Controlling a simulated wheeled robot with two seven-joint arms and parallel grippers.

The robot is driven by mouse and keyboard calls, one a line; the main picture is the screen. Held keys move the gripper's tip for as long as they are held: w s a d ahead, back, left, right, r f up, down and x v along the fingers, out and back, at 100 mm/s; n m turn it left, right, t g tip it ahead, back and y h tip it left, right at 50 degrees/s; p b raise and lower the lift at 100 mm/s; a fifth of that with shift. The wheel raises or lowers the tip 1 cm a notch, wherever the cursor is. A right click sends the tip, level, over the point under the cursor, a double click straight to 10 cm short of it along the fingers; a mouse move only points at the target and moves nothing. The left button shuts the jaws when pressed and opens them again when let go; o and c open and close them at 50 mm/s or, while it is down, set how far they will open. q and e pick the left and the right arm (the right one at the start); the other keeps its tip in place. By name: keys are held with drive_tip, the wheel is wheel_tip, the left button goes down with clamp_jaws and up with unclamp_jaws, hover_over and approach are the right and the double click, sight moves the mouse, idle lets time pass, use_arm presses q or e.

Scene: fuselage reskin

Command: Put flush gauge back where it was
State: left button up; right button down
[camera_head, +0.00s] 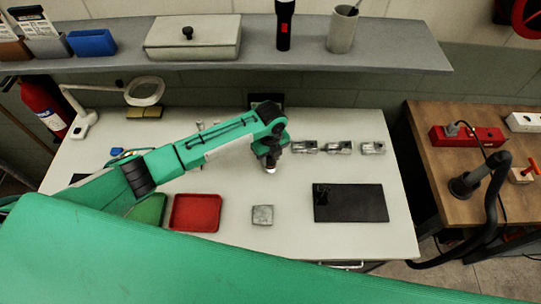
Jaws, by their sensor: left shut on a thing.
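My left gripper (270,165) points down over the middle of the white workbench (300,239). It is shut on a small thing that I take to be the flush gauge. Only a small pale bit shows at the fingertips, and the gripper hides the rest. The gripper is left of a row of small metal blocks (339,147) and above a grey square block (262,214) in the picture. A black mat (360,204) with a small dark object (322,194) on its left end lies at the right. My right gripper is not in view.
A red tray (195,213) and a green tray (149,211) are at the front left, partly under my left arm. A lamp (84,124) stands at the back left. A shelf (300,57) overhangs the back. Bare bench lies between the grey block and the mat.

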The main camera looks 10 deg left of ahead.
use_arm(q)
drive_tip(key=shift+f, duration=0.2)
drive_tip(key=shift+f, duration=0.1)
drive_tip(key=o, duration=1.1)
wheel_tip(320, 180, up, 12)
drive_tip(key=b, duration=0.2)
drive_tip(key=shift+b, duration=0.3)
